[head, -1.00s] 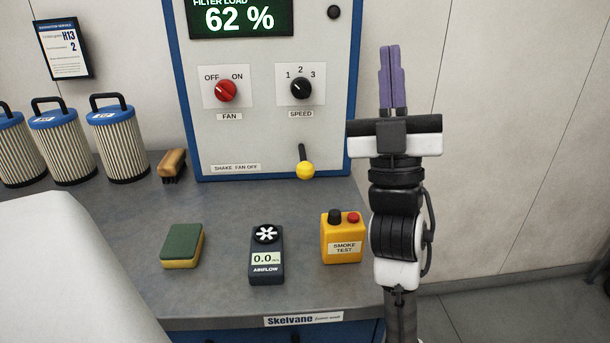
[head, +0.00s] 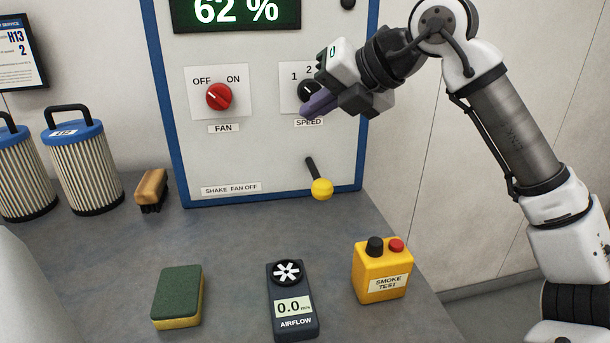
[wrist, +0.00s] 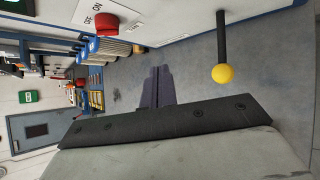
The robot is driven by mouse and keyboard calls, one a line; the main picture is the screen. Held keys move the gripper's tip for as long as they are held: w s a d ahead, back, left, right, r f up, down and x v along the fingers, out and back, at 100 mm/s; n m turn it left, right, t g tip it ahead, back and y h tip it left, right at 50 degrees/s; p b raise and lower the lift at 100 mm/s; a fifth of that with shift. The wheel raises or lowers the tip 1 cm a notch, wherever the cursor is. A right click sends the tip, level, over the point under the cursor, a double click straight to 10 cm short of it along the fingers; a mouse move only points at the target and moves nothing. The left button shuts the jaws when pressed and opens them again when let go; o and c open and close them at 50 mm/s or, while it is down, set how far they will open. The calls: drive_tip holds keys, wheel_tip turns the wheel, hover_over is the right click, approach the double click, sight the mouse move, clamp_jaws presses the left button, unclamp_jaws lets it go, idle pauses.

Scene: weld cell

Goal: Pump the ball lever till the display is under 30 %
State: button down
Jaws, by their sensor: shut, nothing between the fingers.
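The ball lever (head: 320,187) is a short black rod with a yellow ball, low on the right of the panel, angled downward. It also shows in the wrist view (wrist: 222,73), to the right of my fingers. The display (head: 236,13) at the panel's top reads 62 %. My gripper (head: 306,112) has purple fingers, shut and empty, in front of the panel by the speed knob, above and left of the lever. In the wrist view my fingers (wrist: 157,88) are together. They are apart from the lever.
The red fan knob (head: 219,96) points toward OFF. The speed knob (head: 307,91) is partly hidden by my gripper. On the bench stand a yellow smoke test box (head: 382,272), an airflow meter (head: 292,303), a sponge (head: 178,296), a brush (head: 152,190) and filters (head: 82,172).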

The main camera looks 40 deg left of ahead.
sight(328, 184)
drive_tip(key=shift+w+d+f+m+t+h, duration=0.25)
drive_tip(key=shift+w+d+t+h, duration=0.1)
drive_tip(key=shift+w, duration=0.2)
drive_tip(key=shift+w+d+f+m+t+h, duration=0.15)
drive_tip(key=shift+w+d+m+t+h, duration=0.15)
drive_tip(key=shift+w, duration=0.25)
drive_tip(key=shift+f, duration=0.1)
wheel_tip(328, 184, down, 9)
drive_tip(key=b, duration=0.7)
idle(1.2)
drive_tip(key=shift+f+b, duration=0.25)
drive_tip(key=shift+b, duration=0.1)
